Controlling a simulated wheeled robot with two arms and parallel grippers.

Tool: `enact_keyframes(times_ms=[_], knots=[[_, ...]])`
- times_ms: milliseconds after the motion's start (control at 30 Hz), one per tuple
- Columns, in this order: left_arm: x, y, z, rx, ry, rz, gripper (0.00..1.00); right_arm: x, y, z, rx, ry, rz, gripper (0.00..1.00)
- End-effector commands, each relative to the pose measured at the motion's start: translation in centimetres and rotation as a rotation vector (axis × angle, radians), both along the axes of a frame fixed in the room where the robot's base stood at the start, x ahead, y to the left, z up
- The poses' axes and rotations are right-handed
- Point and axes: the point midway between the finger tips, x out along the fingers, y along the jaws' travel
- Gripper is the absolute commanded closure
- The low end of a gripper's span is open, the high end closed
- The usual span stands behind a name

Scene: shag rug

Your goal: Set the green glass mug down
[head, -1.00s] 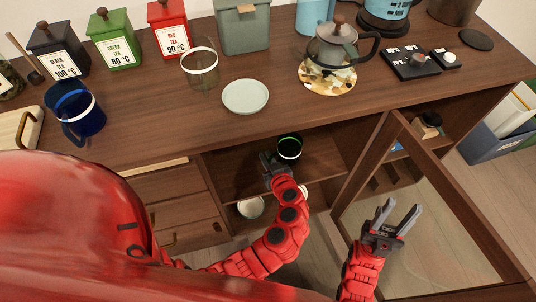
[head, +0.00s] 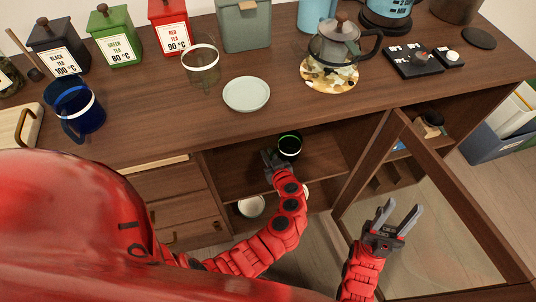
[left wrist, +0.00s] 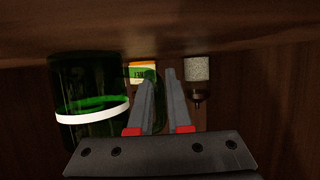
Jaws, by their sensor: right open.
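The green glass mug (head: 289,146) is inside the open cabinet, over its upper shelf (head: 236,177), roughly upright. In the left wrist view the mug (left wrist: 88,105) is at the left, dark green with a white band. My left gripper (head: 268,156) is at the mug's left side. In the left wrist view its fingers (left wrist: 161,78) stand close together on either side of the mug's handle, shut on it. Whether the mug's base touches the shelf is hidden. My right gripper (head: 399,211) is open and empty in front of the glass door.
The glass cabinet door (head: 415,210) stands open at the right. A white bowl (head: 250,206) is on the lower shelf. On the counter above are a pale plate (head: 246,94), a blue mug (head: 76,108), a clear mug (head: 201,66) and a teapot (head: 338,45).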

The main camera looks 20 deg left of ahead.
Motion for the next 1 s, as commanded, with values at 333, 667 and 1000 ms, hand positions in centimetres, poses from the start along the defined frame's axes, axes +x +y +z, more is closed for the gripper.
enact_keyframes(times_ms=[333,667,1000], knots=[[0.0,0.0,0.1,0.000,0.000,0.000,0.57,0.0,0.0,0.1,0.000,0.000,0.000,0.55],[-2.0,-1.8,1.2,-0.003,0.000,-0.004,0.57,0.0,0.0,0.3,0.000,0.000,0.000,0.55],[-7.2,-6.1,4.0,0.000,0.001,-0.004,0.57,0.0,0.0,0.2,0.000,0.000,0.000,0.55]])
